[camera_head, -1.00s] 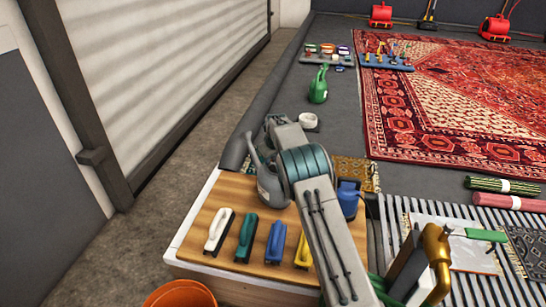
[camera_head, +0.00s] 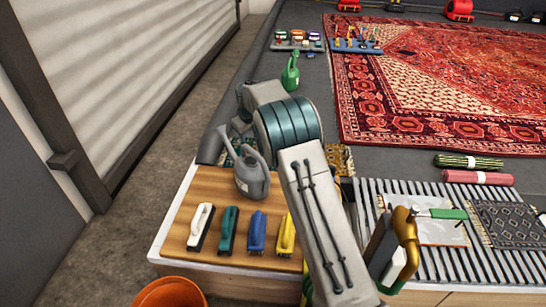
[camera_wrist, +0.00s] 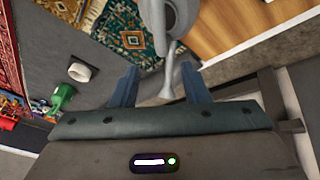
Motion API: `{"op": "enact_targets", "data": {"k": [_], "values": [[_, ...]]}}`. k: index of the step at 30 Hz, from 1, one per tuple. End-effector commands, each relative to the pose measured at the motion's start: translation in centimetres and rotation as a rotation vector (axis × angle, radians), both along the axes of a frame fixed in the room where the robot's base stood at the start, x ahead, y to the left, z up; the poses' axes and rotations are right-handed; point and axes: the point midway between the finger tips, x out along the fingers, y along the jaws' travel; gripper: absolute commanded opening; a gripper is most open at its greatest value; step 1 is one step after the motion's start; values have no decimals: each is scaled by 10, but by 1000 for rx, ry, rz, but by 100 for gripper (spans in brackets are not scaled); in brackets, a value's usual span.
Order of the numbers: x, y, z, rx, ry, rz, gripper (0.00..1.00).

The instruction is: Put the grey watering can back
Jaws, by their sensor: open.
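The grey watering can (camera_head: 252,182) stands upright on the wooden top (camera_head: 182,218) of a low bench, near its back left edge, its spout pointing up and left. In the wrist view, part of the grey can (camera_wrist: 180,18) shows at the top, and its spout reaches down toward the space between the fingers. My gripper (camera_wrist: 159,72) is open, with nothing gripped; its two blue-grey fingers lie apart on either side of the spout's end. How far apart in depth they are I cannot tell. In the head view my arm hides most of the gripper.
White, green, blue and yellow brushes (camera_head: 257,232) stand in front of the can. An orange bucket (camera_head: 170,293) is at the bench's front. A green watering can (camera_head: 290,74) stands on the grey floor beyond. A slatted rack (camera_head: 365,215) with small rugs is at right.

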Motion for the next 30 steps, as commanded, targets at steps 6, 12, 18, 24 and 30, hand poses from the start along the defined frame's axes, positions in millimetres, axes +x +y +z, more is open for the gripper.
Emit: {"op": "enact_targets", "data": {"k": [6,12,18,24,30], "values": [[-12,-12,14,11,11,-28,42],[-69,-53,55,51,68,-136,42],[-152,-91,89,90,136,-253,42],[-245,-121,107,114,200,-360,42],[-345,-143,107,121,258,-462,42]]}}
